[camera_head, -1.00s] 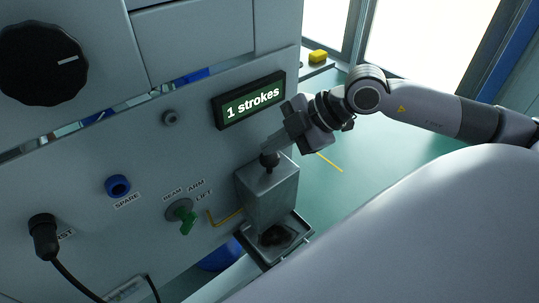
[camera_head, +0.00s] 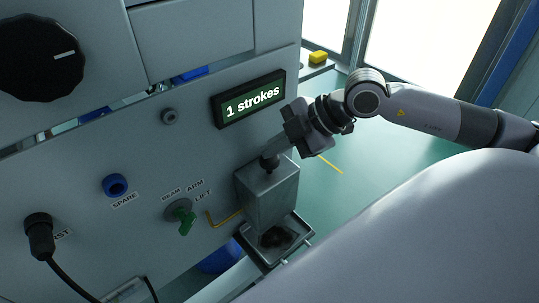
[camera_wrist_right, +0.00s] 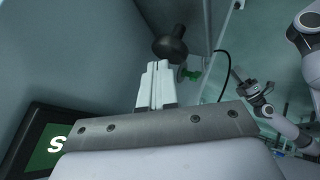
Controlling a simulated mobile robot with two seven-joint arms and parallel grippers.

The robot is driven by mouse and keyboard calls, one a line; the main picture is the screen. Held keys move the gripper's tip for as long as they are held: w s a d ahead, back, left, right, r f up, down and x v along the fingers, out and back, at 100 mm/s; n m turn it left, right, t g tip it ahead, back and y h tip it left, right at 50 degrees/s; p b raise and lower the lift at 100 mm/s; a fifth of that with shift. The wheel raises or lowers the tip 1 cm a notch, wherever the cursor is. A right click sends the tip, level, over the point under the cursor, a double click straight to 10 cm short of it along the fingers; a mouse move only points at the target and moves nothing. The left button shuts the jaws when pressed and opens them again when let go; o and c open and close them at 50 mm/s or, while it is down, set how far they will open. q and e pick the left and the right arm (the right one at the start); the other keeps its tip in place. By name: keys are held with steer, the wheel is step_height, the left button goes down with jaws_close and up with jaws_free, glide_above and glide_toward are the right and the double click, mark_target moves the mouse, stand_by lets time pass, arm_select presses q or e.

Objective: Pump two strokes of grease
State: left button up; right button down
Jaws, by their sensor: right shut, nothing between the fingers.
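The display (camera_head: 250,102) reads "1 strokes".
A tray (camera_head: 297,235) with dark matter sits below the pump. The panel bears a green selector (camera_head: 183,216), a blue spare socket (camera_head: 116,186), a plugged black connector (camera_head: 39,237) with a cable, and a large black dial (camera_head: 40,60). The green floor to the right is open.

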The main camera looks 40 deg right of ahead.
mark_target(275, 159)
steer(key=shift+f+b, duration=0.6)
steer(key=shift+f, duration=0.25)
stand_by(0.3)
steer(key=shift+r, duration=0.15)
steer(key=shift+r+p, duration=1.3)
steer(key=shift+r, duration=0.3)
step_height(275, 159, up, 5)
steer(key=p, duration=0.3)
steer(key=shift+p, duration=0.35)
